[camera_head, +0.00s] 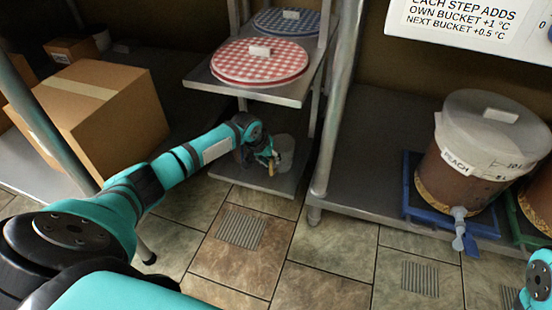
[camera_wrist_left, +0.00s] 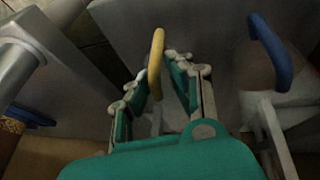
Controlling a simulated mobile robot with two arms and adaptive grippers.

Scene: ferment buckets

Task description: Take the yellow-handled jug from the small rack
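The yellow-handled jug (camera_head: 284,152) stands on the bottom shelf of the small rack (camera_head: 262,186), partly hidden by my left gripper (camera_head: 266,154). In the left wrist view, its yellow handle (camera_wrist_left: 157,62) rises between the fingertips of my left gripper (camera_wrist_left: 160,80). The fingers are apart, with a gap visible between the handle and the right finger. Contact with the left finger is unclear. The jug's body is mostly hidden in that view. A blue handle (camera_wrist_left: 271,52) shows to the right of the gripper. My right gripper is out of view.
Checked cloth lids, one red (camera_head: 258,66) and one blue (camera_head: 288,21), lie on the rack shelves above. A rack post (camera_head: 334,110) stands right of my left arm. A cardboard box (camera_head: 105,115) is at left. A lidded bucket (camera_head: 470,185) stands on a blue tray (camera_head: 415,205).

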